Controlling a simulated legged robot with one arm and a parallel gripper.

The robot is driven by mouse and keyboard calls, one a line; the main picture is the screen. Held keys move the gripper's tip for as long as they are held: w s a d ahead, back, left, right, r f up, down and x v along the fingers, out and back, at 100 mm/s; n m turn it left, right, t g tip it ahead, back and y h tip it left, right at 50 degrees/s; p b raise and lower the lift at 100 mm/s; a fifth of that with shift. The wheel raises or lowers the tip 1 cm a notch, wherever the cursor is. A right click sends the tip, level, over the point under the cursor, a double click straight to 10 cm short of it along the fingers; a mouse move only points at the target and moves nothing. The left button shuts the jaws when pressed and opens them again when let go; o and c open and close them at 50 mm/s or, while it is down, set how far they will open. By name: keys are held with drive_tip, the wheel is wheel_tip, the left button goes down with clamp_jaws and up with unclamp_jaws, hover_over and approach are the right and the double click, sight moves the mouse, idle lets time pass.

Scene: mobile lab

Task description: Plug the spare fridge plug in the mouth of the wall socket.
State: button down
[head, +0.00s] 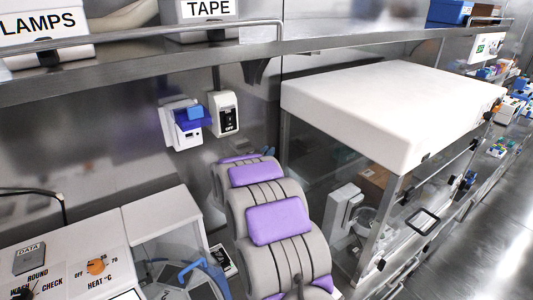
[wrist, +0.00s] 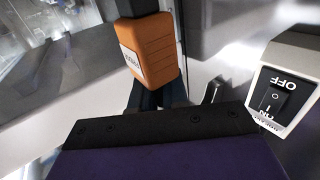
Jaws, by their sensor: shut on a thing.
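In the wrist view an orange plug (wrist: 152,52) with a black end and a pale label, too blurred to read, is held at the tips of my gripper (wrist: 156,96). My gripper is shut on it, with the dark fingers mostly hidden below the plug. In the head view my padded arm hides the gripper and plug. The white wall socket (head: 178,136) with a blue part on its front is on the metal back wall, left of my arm. I do not make it out in the wrist view. The plug's pins cannot be seen.
A white switch box (head: 223,118) sits right of the socket and shows at the wrist view's right edge (wrist: 287,88). A metal shelf (head: 130,62) runs above. A white-topped clear cabinet (head: 390,100) stands right of my arm. A heat unit (head: 80,255) is below left.

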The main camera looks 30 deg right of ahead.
drive_tip(key=c, duration=1.7)
unclamp_jaws()
clamp_jaws()
drive_tip(key=w+a+r+m+t+h+b, duration=0.1)
drive_tip(key=w+a+r+m+h+b, duration=0.1)
drive_tip(key=w+a+r+m+b, duration=0.3)
drive_tip(key=w+a+r+m+t+h+b, duration=0.1)
drive_tip(key=w+a+r+m+h+b, duration=0.15)
drive_tip(key=a, duration=0.45)
drive_tip(key=s+a+m+g+h+b, duration=0.5)
drive_tip(key=m+g, duration=0.7)
drive_tip(key=m, duration=0.5)
drive_tip(key=shift+s+a+r+b, duration=0.25)
drive_tip(key=shift+s+a+b, duration=1.15)
drive_tip(key=shift+s, duration=0.55)
